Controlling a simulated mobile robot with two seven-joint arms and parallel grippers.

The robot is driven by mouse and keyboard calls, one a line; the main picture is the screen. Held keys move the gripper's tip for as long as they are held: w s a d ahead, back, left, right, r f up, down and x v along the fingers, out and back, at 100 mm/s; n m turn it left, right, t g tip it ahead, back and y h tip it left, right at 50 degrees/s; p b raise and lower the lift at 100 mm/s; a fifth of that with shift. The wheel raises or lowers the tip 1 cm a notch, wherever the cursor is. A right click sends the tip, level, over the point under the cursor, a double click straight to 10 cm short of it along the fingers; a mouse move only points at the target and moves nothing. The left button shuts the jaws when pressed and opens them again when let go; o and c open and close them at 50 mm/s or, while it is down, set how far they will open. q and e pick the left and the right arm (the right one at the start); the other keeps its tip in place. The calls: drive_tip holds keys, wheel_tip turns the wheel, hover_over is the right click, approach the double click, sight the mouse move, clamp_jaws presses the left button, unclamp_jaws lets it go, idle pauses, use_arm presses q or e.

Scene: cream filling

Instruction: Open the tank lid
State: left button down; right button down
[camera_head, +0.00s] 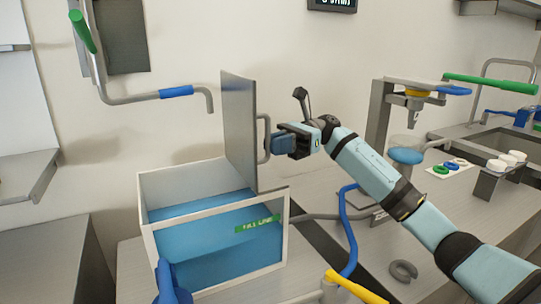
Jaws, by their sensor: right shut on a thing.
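The tank (286,235) is a white-framed box with blue inside and a green "FILL LINE" label on its front. Its grey lid (240,120) stands upright at the tank's right side, so the top of the tank is uncovered. A bent metal handle (267,131) sticks out from the lid's right face. My right gripper (272,143) reaches in from the right and is shut on this handle; its fingertips are partly hidden. My left gripper does not show clearly in this view.
A pipe spout with a blue band (176,91) hangs above left of the tank. A blue hose (349,230) and a yellow-handled valve (352,286) are right of the tank. A grey stand (378,118) and white cups (505,160) stand farther right.

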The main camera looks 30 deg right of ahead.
drive_tip(key=shift+d+f, duration=0.1)
idle(0.5)
drive_tip(key=c, duration=1.2)
unclamp_jaws()
drive_tip(key=shift+o, duration=0.2)
drive_tip(key=shift+d, duration=0.1)
drive_tip(key=w+d, duration=0.1)
drive_tip(key=d, duration=0.6)
drive_tip(key=shift+w+d+f, duration=0.15)
drive_tip(key=shift+w, duration=0.05)
drive_tip(key=shift+f, duration=0.1)
